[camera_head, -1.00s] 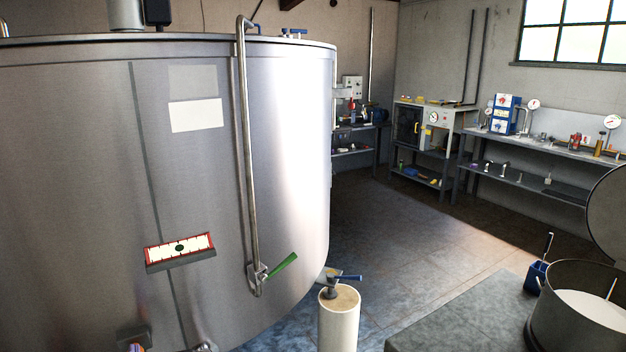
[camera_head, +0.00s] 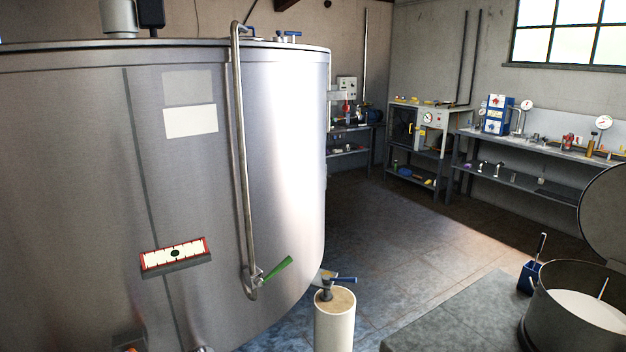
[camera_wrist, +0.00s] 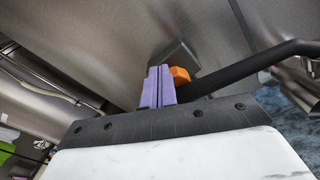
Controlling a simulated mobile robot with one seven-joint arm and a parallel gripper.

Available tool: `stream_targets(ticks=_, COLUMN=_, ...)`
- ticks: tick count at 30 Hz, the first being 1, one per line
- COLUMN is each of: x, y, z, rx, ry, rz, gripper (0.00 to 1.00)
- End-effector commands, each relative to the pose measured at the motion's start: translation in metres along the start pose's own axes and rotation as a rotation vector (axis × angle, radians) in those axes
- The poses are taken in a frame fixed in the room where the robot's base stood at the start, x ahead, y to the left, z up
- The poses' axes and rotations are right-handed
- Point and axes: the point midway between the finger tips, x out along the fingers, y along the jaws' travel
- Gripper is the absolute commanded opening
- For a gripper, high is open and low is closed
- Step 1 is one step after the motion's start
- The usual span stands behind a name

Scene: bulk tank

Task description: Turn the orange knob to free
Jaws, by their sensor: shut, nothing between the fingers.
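The orange knob (camera_wrist: 180,75) shows in the wrist view, just right of and behind my fingertips, partly hidden by them. It sits near a grey bracket-like plate on a steel surface. A dark bar runs from near it to the upper right. My gripper (camera_wrist: 158,72) has its two purple fingers pressed together with nothing between them. The fingertips are close beside the knob; I cannot tell if they touch it. A small orange patch (camera_head: 130,349) at the bottom edge of the head view may be the knob; its setting cannot be read.
The large steel tank (camera_head: 80,180) fills the left of the head view. It carries a red-framed gauge (camera_head: 175,254) and a pipe with a green lever (camera_head: 278,269). A pale post with a blue-handled valve (camera_head: 335,315) stands beside it. A pot (camera_head: 535,325) is at right.

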Motion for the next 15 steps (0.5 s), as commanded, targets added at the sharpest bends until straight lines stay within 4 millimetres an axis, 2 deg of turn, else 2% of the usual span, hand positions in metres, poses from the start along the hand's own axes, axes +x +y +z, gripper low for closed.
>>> stream_targets(ticks=9, x=-0.039, y=0.001, z=0.003, rx=0.001, ry=-0.002, rz=0.001, gripper=0.00)
stream_targets(ticks=15, x=-0.053, y=0.001, z=0.003, rx=0.001, ry=-0.003, rz=0.002, gripper=0.00)
